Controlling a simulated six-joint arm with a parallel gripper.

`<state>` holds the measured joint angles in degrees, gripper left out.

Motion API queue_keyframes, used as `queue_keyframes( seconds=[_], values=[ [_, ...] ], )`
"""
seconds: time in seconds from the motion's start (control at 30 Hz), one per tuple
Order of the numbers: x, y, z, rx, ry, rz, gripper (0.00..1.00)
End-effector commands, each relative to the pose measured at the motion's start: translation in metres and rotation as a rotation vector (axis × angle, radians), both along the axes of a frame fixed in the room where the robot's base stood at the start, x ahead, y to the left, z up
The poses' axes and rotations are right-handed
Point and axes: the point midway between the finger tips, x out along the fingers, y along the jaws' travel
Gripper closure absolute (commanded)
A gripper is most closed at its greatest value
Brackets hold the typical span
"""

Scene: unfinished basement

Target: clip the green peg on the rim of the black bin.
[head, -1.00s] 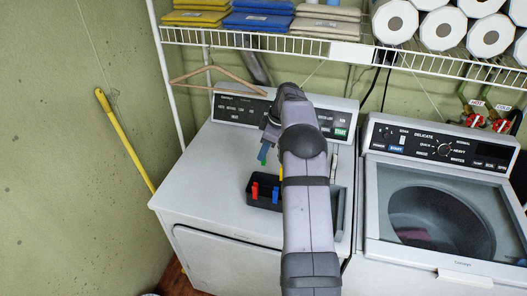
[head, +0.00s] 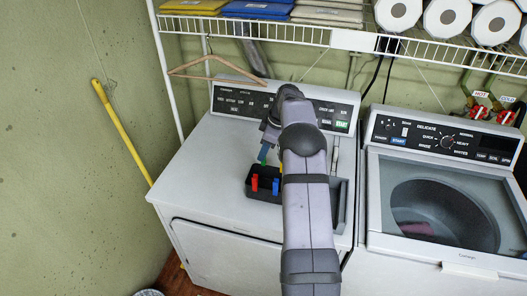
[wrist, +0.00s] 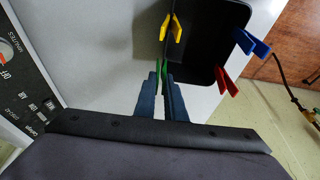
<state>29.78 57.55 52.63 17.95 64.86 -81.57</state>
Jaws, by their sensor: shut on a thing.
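The black bin (head: 262,196) stands on top of the white dryer; part of it is hidden by my arm. In the wrist view the bin (wrist: 212,40) has a yellow peg (wrist: 172,28), a blue peg (wrist: 250,43) and a red peg (wrist: 226,82) on its rim. My gripper (wrist: 163,85) is shut on the green peg (wrist: 162,70), with one finger on each side. The green peg (head: 264,152) is at the bin's back left edge in the head view. I cannot tell whether its jaws touch or straddle the rim.
The dryer top (head: 195,170) is clear left of the bin. The dryer's control panel (head: 235,100) rises behind. A wooden hanger (head: 215,68) hangs near a wire shelf (head: 290,32). A washer (head: 445,205) stands to the right.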

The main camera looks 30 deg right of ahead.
Motion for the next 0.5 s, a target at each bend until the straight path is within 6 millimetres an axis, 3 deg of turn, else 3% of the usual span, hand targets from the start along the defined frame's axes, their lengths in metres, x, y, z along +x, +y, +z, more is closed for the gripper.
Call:
queue_keyframes(
  seconds=[0.5],
  values=[
    [0.0,0.0,-0.018,0.0,0.0,0.0,1.0]
  ],
)
